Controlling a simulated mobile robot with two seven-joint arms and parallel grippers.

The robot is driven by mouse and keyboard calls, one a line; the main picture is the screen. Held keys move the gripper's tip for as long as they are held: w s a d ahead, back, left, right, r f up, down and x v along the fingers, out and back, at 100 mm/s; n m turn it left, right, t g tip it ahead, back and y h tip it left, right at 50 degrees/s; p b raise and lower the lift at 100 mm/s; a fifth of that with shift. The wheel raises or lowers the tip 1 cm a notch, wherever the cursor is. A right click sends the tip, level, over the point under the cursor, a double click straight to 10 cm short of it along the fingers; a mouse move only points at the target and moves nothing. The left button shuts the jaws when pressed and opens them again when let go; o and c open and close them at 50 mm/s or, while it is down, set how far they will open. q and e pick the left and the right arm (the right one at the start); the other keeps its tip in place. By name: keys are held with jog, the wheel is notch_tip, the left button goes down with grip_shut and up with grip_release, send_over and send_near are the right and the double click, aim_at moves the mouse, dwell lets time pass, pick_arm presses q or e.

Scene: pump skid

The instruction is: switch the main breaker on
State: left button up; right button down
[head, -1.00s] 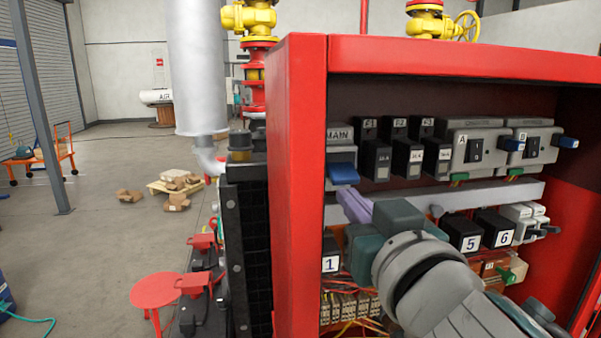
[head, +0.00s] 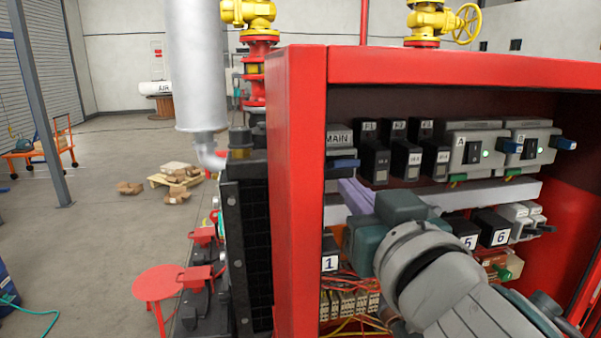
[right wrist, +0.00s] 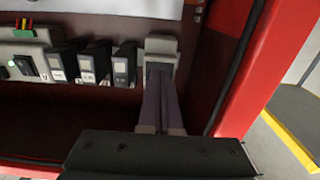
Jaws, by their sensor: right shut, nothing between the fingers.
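The main breaker (head: 339,141), a grey block labelled MAIN, sits at the upper left inside the red cabinet. Its blue lever (head: 342,164) sticks out toward me and shows as a thin, nearly level strip. My right gripper (head: 356,197) is shut and empty, its purple fingers just below the lever. In the right wrist view, the fingers (right wrist: 163,108) reach toward the breaker (right wrist: 161,46) and hide its lever, so I cannot tell whether they touch it. My left gripper is out of view.
Black fuse blocks (head: 405,158) stand right of the breaker. The red cabinet side wall (head: 297,200) is close on the left. A grey rail (head: 470,195) and numbered black blocks (head: 492,228) lie below, partly behind my arm.

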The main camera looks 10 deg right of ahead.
jog(key=s, duration=0.6)
jog(key=shift+s+d+f, duration=0.15)
jog(key=shift+s+f, duration=0.15)
